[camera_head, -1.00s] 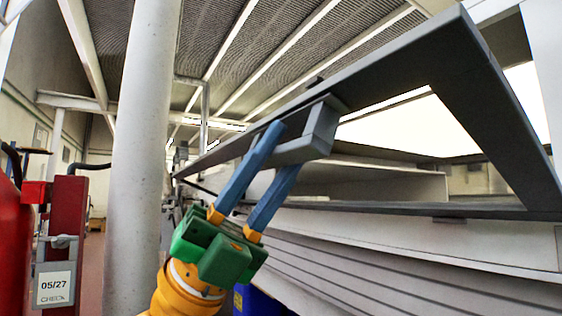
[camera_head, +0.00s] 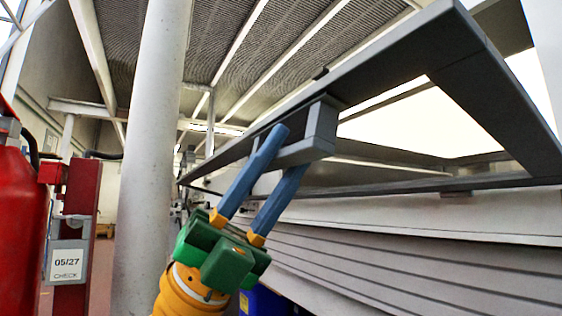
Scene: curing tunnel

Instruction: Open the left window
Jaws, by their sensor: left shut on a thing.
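The left window is a dark grey frame (camera_head: 490,95) that stands tilted out from the white housing, with a bright gap showing through it. Its grey block handle (camera_head: 322,130) sticks out from the frame's upper bar. My left gripper (camera_head: 281,153), with blue fingers on a green body and orange wrist, is shut on the handle, one finger on either side of its bar. The finger in front hides part of the bar. My right gripper is not in view.
A thick white column (camera_head: 150,170) stands close to the left of my left arm. A red fire extinguisher (camera_head: 22,230) and a red post with a tag (camera_head: 68,265) are at the far left. Slatted white panels (camera_head: 430,265) lie below the window.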

